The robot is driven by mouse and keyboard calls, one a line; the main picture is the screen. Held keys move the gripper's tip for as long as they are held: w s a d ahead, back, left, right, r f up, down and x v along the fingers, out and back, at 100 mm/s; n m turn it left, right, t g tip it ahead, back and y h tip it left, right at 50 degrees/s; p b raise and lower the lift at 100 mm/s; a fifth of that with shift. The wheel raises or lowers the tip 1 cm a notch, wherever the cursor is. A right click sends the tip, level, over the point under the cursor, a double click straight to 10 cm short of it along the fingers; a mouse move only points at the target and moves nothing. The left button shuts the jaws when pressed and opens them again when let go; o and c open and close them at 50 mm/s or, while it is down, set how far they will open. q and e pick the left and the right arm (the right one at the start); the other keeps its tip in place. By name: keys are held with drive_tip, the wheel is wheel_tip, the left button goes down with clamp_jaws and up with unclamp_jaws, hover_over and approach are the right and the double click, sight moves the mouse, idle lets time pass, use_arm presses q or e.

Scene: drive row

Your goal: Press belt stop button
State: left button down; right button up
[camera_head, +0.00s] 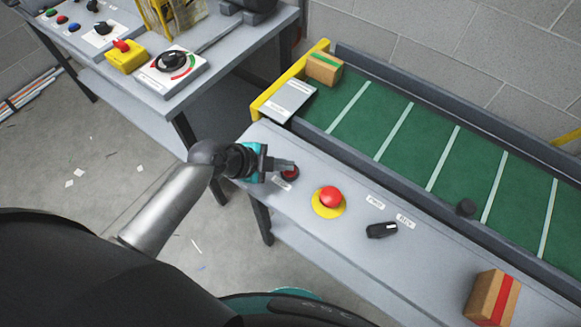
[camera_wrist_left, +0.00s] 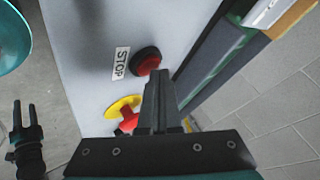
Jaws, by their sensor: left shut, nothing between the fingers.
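The belt stop button is a small red button in a dark ring (camera_wrist_left: 146,61) beside a white label reading STOP (camera_wrist_left: 121,63). It sits on the grey panel (camera_head: 330,233) along the belt and is partly covered by my gripper in the head view (camera_head: 290,174). My left gripper (camera_head: 289,165) is shut and empty, its fingertips (camera_wrist_left: 158,72) right at the button's edge. I cannot tell whether they touch it. My right gripper (camera_wrist_left: 27,113) shows small at the left of the wrist view, its fingers apart and empty.
A larger red mushroom button on a yellow disc (camera_head: 330,198) and a black switch (camera_head: 382,230) are further along the panel. A box with red tape (camera_head: 492,298) stands near the right end. The green belt (camera_head: 415,150) carries another box (camera_head: 324,68). A second control table (camera_head: 210,35) stands behind.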

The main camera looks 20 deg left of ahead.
idle(0.3)
use_arm(q)
drive_tip(key=shift+r+p, duration=0.45)
wheel_tip(320, 180, up, 6)
drive_tip(key=p, duration=0.5)
drive_tip(key=shift+s, duration=0.1)
idle(0.8)
